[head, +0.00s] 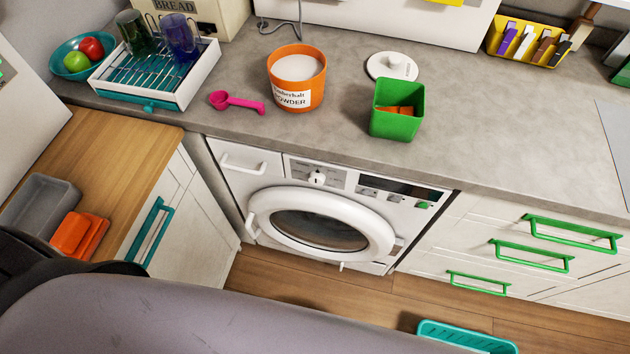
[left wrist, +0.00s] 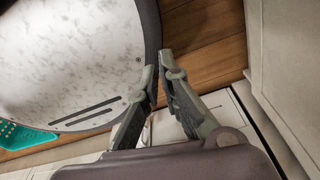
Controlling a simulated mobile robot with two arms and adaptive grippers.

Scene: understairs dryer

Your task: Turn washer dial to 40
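The white washer (head: 392,225) stands under the counter in the head view, its round door (head: 320,222) shut. Its dial (head: 317,178), a white knob, is on the front panel above the door; which number it points to is too small to read. My left gripper (left wrist: 161,72) shows in the left wrist view over wooden floor. Its two fingers are apart with a narrow gap at the tips, with nothing seen between them. It is not seen in the head view and does not show touching the dial. My right gripper is not in view.
An orange powder tub (head: 296,80), pink scoop (head: 237,102), white lid (head: 391,67) and green box (head: 397,110) stand on the counter above the washer. Green-handled drawers (head: 530,255) are to the right. A teal basket (head: 466,338) lies on the floor.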

